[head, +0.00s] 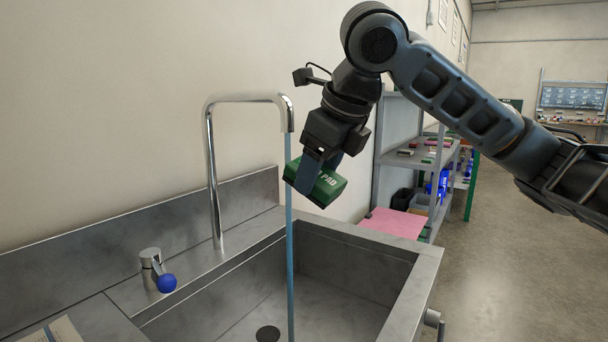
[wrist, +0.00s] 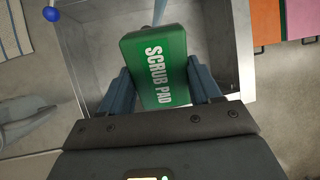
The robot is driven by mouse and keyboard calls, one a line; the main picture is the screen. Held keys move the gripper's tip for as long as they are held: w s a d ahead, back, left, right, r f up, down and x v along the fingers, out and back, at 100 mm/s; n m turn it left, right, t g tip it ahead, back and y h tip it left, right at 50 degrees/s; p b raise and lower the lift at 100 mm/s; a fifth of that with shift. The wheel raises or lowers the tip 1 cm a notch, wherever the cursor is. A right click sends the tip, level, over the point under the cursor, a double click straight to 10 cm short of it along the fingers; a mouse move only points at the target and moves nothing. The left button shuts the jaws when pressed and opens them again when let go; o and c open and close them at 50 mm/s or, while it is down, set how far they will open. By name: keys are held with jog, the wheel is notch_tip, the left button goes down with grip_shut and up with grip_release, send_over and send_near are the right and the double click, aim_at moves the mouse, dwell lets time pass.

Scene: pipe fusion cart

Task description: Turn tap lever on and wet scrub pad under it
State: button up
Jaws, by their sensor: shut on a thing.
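The green scrub pad (head: 322,184) is held by my gripper (head: 320,172) above the sink's right part, beside the spout. In the wrist view the pad (wrist: 162,68) reads "SCRUB PAD", and my gripper (wrist: 163,90) has a finger on each side of it. The chrome tap spout (head: 212,165) arches over the sink, and a blue water stream (head: 290,250) runs from it down into the basin. In the head view the stream passes at the pad's left edge; contact is unclear. The tap lever (head: 165,283) has a blue knob and sits on the counter left of the spout.
The steel sink (head: 395,290) has a drain (head: 268,334) in its floor. The wall and backsplash (head: 100,235) stand behind. Open floor lies further right.

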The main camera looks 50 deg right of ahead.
jog(key=shift+s+a, duration=0.25)
jog(key=shift+s, duration=0.5)
jog(key=shift+s+a, duration=0.3)
jog(key=shift+s, duration=0.5)
jog(key=shift+s+a, duration=0.25)
jog(key=shift+s, duration=0.5)
jog(key=shift+p, duration=0.3)
jog(key=p, duration=0.1)
send_near(333, 191)
jog(key=shift+s+a+f, duration=0.25)
jog(key=shift+s+f, duration=0.55)
jog(key=shift+f, duration=0.25)
jog(key=shift+s, duration=0.15)
